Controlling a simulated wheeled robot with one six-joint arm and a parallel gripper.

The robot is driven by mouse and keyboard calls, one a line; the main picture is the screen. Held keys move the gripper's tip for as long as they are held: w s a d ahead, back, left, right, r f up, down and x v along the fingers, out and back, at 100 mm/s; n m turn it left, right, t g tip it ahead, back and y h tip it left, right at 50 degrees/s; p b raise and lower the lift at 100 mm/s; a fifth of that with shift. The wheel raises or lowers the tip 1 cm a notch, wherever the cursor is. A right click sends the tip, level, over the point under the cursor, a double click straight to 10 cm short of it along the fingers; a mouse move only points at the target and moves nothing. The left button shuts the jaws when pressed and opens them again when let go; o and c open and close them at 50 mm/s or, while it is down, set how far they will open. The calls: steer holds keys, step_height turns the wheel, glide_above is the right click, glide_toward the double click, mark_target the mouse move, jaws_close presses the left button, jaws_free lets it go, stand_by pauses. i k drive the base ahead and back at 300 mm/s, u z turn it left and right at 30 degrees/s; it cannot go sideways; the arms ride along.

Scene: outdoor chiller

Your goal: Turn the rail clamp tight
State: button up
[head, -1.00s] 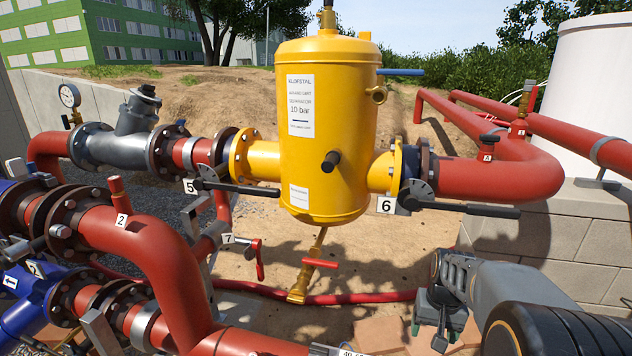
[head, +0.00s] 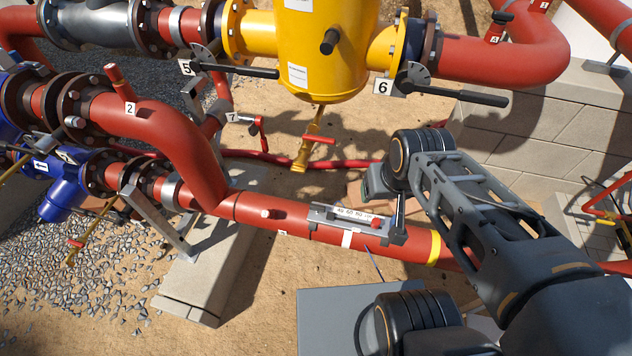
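A short metal rail (head: 336,215) with a printed scale lies along the top of the lower red pipe. A small red knob (head: 376,222) sits near its right end; I take this to be the rail clamp, but it is too small to be sure. My gripper (head: 397,230) points down at the rail's right end, just right of the red knob. The fingers are small and partly merge with the grey metal there. I cannot tell whether they touch anything or how far apart they are.
The red pipe (head: 268,208) runs on to the right, with a yellow band (head: 434,248). Above are a yellow vessel (head: 325,50) and black lever handles (head: 460,92). A concrete plinth (head: 205,275) stands below left. A block wall (head: 550,130) is at right.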

mark_target(314, 207)
steer(key=z, duration=0.5)
steer(key=k, duration=1.15)
steer(key=u, duration=0.65)
steer(key=i, duration=1.25)
steer(key=u, duration=0.7)
